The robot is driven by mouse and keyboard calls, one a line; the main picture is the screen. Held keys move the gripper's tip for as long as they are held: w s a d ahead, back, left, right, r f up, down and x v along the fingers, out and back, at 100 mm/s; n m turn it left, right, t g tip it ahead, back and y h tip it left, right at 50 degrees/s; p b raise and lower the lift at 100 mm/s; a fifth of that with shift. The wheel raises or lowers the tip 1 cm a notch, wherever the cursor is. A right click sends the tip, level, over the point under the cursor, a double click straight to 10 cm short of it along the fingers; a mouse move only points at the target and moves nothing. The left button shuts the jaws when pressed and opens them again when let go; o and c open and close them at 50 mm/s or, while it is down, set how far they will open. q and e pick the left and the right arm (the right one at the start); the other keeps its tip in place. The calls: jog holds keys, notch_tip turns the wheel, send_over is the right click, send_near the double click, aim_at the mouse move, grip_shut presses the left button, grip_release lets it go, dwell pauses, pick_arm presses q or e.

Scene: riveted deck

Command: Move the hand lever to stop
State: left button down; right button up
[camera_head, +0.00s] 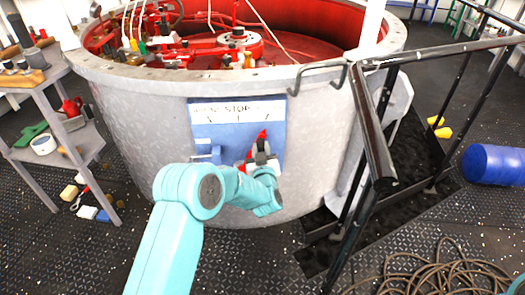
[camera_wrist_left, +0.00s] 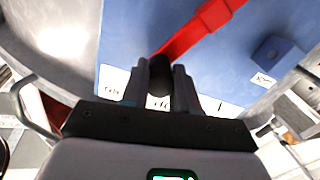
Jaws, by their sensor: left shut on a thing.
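The hand lever (camera_head: 263,135) is red and sits on a blue panel (camera_head: 195,132) on the round grey tank. It leans toward the right-hand mark of the white label strip (camera_head: 225,110), where STOP reads in the middle. In the left wrist view the red lever arm (camera_wrist_left: 200,30) runs down-left to a dark knob (camera_wrist_left: 161,76). My left gripper (camera_head: 260,152) is at the lever, its fingers on either side of the knob and shut on it. The gripper hides part of the lever in the head view. My right gripper is not in view.
A blue block (camera_head: 207,150) juts from the panel left of the lever. A black handrail (camera_head: 372,130) stands close on the right. A grey shelf (camera_head: 45,95) with tools is at left. A hose (camera_head: 430,272) lies at lower right, below a blue cylinder (camera_head: 494,164).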

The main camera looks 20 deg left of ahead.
pick_arm(q)
jog(key=s+a+r+n+b, duration=0.1)
jog(key=s+a+n+b, duration=0.2)
jog(key=a+n+b, duration=0.1)
jog(key=shift+a+r+n+b, duration=0.2)
jog(key=shift+a+n+b, duration=0.25)
jog(key=shift+a, duration=0.75)
jog(key=c, duration=0.9)
grip_release()
jog(key=shift+s, duration=0.1)
jog(key=shift+o, duration=0.2)
jog(key=shift+d, duration=0.15)
jog(key=p+v, duration=0.2)
jog(key=v, duration=1.4)
jog(key=shift+d, duration=0.15)
